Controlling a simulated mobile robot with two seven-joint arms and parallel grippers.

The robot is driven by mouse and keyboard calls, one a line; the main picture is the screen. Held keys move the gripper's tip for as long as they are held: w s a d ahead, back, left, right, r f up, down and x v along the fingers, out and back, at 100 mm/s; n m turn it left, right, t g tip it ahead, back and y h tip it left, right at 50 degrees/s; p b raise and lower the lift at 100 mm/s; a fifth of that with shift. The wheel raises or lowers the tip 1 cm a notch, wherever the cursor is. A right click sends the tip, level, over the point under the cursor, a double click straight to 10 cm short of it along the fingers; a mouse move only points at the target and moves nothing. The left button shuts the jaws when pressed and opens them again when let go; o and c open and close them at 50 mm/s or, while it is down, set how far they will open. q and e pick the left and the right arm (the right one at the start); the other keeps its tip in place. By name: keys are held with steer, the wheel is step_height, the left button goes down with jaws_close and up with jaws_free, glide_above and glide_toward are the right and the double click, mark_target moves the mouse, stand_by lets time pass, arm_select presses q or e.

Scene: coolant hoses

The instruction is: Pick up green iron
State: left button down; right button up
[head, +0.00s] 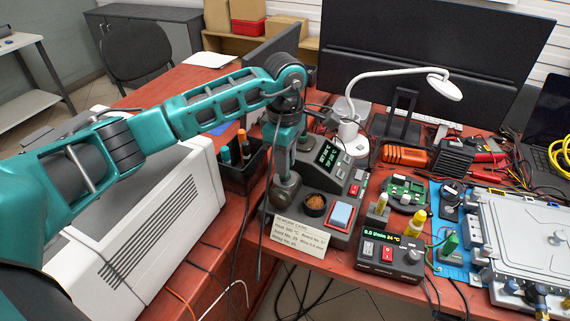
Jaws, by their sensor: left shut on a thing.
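My left gripper (284,172) reaches down from above onto the left end of the grey soldering station (340,213), over the dark stand (286,192) there. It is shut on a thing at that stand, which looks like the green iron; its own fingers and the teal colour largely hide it. I cannot tell whether the iron is still seated in the stand. A thin dark cable hangs down beside the gripper. My right gripper is not in view.
A black bin (243,170) with teal and orange handles stands left of the gripper. A white lamp (352,138) rises behind the station. A control box (388,255), a yellow-capped bottle (418,221) and a grey metal case (525,240) crowd the right. The red desk is cluttered.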

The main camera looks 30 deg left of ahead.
arm_select(q)
step_height(320, 180, up, 20)
steer(key=p, duration=0.1)
stand_by(0.5)
